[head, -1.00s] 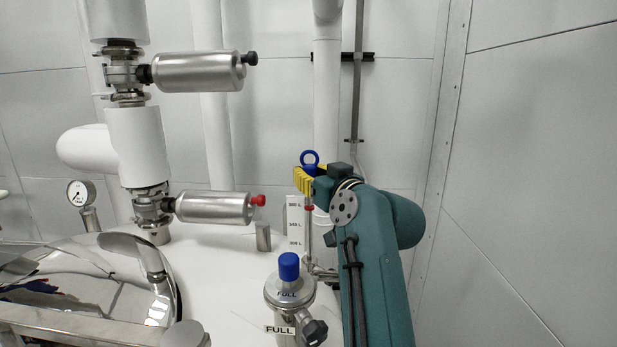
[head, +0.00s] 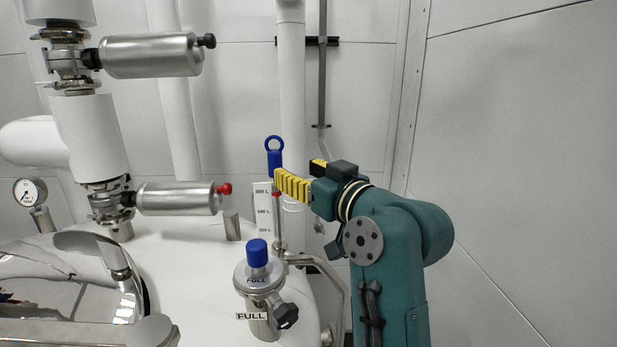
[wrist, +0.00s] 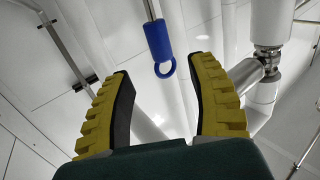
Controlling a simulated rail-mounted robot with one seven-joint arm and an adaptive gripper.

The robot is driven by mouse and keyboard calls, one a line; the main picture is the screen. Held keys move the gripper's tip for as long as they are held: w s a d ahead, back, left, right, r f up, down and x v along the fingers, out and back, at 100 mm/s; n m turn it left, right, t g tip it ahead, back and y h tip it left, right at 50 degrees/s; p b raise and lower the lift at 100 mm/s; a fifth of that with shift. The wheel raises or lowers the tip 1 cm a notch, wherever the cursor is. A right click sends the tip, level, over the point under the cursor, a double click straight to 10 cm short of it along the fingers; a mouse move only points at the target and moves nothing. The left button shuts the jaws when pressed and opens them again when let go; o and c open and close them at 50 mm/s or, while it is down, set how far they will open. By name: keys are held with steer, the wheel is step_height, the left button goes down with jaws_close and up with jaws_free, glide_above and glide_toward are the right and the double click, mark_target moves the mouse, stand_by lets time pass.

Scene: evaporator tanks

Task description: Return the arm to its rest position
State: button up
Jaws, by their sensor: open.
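My gripper (head: 290,184) has yellow ribbed fingers and sits at the end of my teal arm, right of centre in the head view. In the wrist view my gripper (wrist: 164,85) shows its two fingers spread apart with nothing between them. A blue handle with a ring (head: 274,157) stands upright just beyond the fingertips in the head view, above the level scale. In the wrist view the blue handle (wrist: 159,42) hangs past the fingertips, apart from both fingers.
A level scale (head: 263,212) stands on the white tank. In front is a blue-capped fitting (head: 257,254) labelled FULL. Steel cylinders (head: 178,198) on white pipes and a gauge (head: 30,192) are at left. The right wall (head: 520,150) has clear space before it.

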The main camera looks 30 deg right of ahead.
steer(key=s, duration=0.3)
stand_by(0.5)
steer(key=s+a+f+t, duration=0.1)
steer(key=s+a+f, duration=0.15)
steer(key=a, duration=0.45)
steer(key=s+a+f+t, duration=0.1)
steer(key=s+a, duration=0.2)
steer(key=a, duration=0.4)
steer(key=s+a+t+h, duration=0.1)
steer(key=s+a, duration=0.2)
steer(key=s, duration=0.2)
steer(key=s+a+m+t, duration=0.1)
steer(key=s+a, duration=0.2)
steer(key=s, duration=0.3)
steer(key=shift+s+h, duration=0.15)
steer(key=shift+h, duration=0.25)
steer(key=shift+r, duration=0.1)
stand_by(0.9)
